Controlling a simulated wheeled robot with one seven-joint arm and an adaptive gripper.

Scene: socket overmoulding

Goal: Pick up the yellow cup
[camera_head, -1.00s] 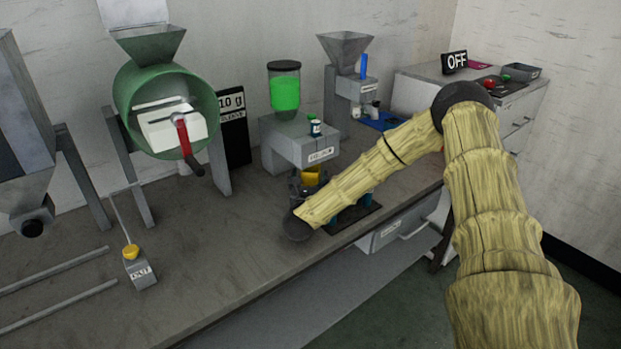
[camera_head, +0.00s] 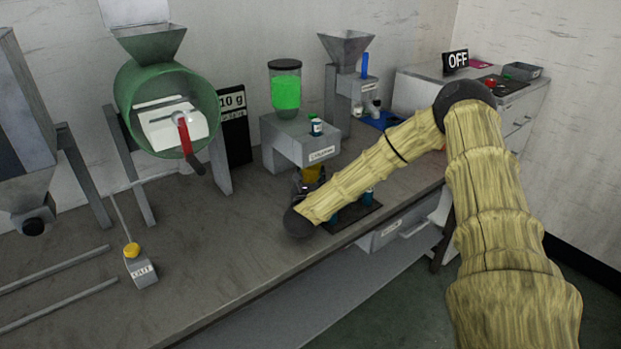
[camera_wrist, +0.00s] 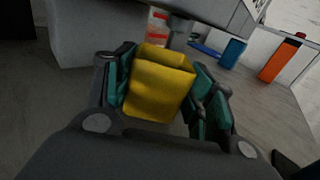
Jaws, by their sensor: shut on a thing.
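The yellow cup (camera_wrist: 158,85) is between the two teal-padded fingers of my gripper (camera_wrist: 160,95) in the wrist view, with a pad against each side. My gripper is shut on it. In the head view the cup (camera_head: 313,174) shows as a small yellow patch below the front of the grey dispenser stand. My arm hides most of the gripper there. Whether the cup touches the table cannot be told.
The grey stand (camera_head: 285,140) with a green-filled hopper (camera_head: 286,92) is close behind and above the cup. A dark mat (camera_head: 352,216) with blue-teal items lies to the right.

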